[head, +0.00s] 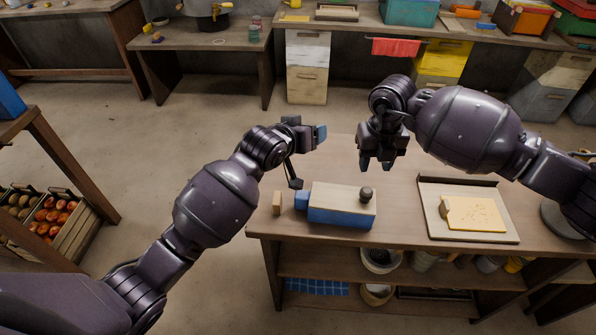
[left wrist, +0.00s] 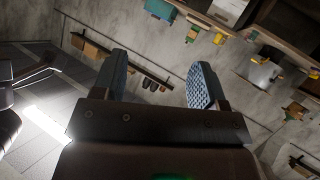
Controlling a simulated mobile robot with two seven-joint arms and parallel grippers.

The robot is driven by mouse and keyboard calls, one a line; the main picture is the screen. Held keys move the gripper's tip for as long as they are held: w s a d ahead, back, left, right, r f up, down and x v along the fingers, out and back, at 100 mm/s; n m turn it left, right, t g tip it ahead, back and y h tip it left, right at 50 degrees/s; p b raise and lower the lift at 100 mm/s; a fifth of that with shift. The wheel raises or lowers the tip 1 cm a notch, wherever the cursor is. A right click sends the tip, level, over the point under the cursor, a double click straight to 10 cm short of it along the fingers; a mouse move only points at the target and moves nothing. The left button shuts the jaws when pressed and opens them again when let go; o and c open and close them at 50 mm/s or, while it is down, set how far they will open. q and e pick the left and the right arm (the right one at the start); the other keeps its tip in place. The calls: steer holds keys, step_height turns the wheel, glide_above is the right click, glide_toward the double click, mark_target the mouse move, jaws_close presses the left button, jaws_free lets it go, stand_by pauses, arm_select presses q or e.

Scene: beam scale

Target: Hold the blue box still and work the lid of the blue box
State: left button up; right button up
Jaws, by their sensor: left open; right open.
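The blue box (head: 340,217) sits near the front left edge of the workbench. Its pale wooden lid (head: 335,196) lies over the top and has a dark round knob (head: 366,193) at the right end. A small blue part (head: 301,200) juts from the box's left end. My left gripper (head: 308,158) is open above and behind the box's left part, apart from it; in the left wrist view (left wrist: 160,82) its fingers are spread with nothing between them. My right gripper (head: 377,163) is open and empty, pointing down over the bench behind the knob.
A small wooden block (head: 277,203) stands left of the box, close to the bench edge. A tray (head: 505,229) with a yellow sheet (head: 474,213) lies to the right. The bench (head: 400,225) is clear between box and tray. Shelves below hold buckets.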

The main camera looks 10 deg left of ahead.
arm_select(q)
steer(key=w+d+n+g, duration=0.2)
steer(key=d, duration=0.1)
steer(key=n+g+y, duration=0.5)
steer(key=n+g, duration=0.5)
steer(key=n, duration=0.5)
glide_above(298, 194)
steer(key=w, duration=0.1)
steer(key=f, duration=0.8)
steer(key=shift+d, duration=0.25)
steer(key=shift+s+a+n+y, duration=0.3)
steer(key=shift+s+n, duration=0.15)
steer(key=shift+n, duration=0.75)
step_height(298, 194, down, 11)
steer(key=shift+r, duration=0.1)
steer(key=c, duration=0.3)
